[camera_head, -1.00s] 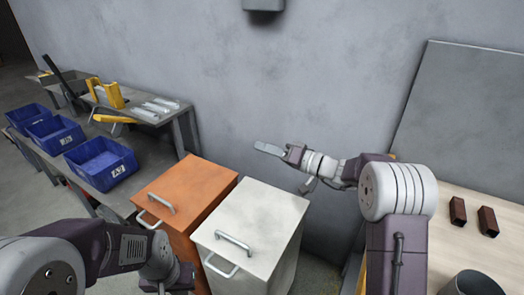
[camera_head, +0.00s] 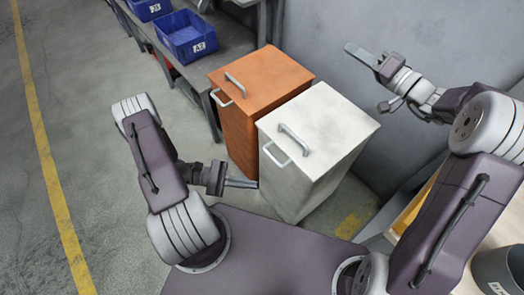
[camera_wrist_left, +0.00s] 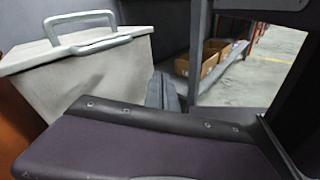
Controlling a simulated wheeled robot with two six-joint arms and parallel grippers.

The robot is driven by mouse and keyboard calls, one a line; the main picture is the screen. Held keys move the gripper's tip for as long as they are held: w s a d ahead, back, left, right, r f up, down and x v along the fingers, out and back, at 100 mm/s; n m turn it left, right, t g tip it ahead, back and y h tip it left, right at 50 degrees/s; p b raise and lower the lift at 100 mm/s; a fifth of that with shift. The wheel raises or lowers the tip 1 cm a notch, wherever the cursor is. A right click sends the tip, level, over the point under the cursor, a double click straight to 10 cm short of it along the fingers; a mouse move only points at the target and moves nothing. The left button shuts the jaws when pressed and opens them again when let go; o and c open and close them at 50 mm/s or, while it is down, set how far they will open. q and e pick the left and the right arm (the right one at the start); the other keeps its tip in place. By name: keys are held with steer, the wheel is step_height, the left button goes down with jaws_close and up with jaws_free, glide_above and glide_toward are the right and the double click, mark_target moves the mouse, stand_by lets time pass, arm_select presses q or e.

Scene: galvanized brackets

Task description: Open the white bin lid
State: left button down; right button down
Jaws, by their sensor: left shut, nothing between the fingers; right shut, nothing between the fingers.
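The white bin (camera_head: 298,190) stands to the right of the orange bin, and its lid (camera_head: 335,115) is closed. A bar handle (camera_head: 293,138) sits on top of the lid, and a second one (camera_head: 277,155) is at its front edge. The lid and both handles also show in the left wrist view (camera_wrist_left: 85,50). My left gripper (camera_head: 252,184) is shut and empty, low by the white bin's front; I cannot tell whether it touches. My right gripper (camera_head: 350,48) is shut and empty behind the bins, near the wall.
An orange bin (camera_head: 240,128) stands close beside the white one. Blue crates (camera_head: 187,36) sit on a grey bench at the upper left. A wooden table and a dark bucket (camera_head: 500,268) are at the lower right. The floor on the left is open.

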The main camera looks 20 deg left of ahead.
arm_select(q)
steer(key=w+a+f+n+t+y, duration=0.4)
steer(key=a+n+t, duration=0.2)
steer(key=n+t, duration=0.6)
steer(key=shift+m+t, duration=0.8)
steer(key=shift+m, duration=0.1)
steer(key=x, duration=1)
steer(key=shift+d+f, duration=0.15)
steer(key=shift+d, duration=0.1)
steer(key=shift+s+d+r, duration=0.1)
steer(key=shift+r, duration=0.9)
steer(key=shift+s+d+r, duration=0.1)
steer(key=shift+r, duration=0.85)
steer(key=shift+r+g+y, duration=0.5)
steer(key=shift+r+y, duration=0.1)
steer(key=shift+r, duration=0.55)
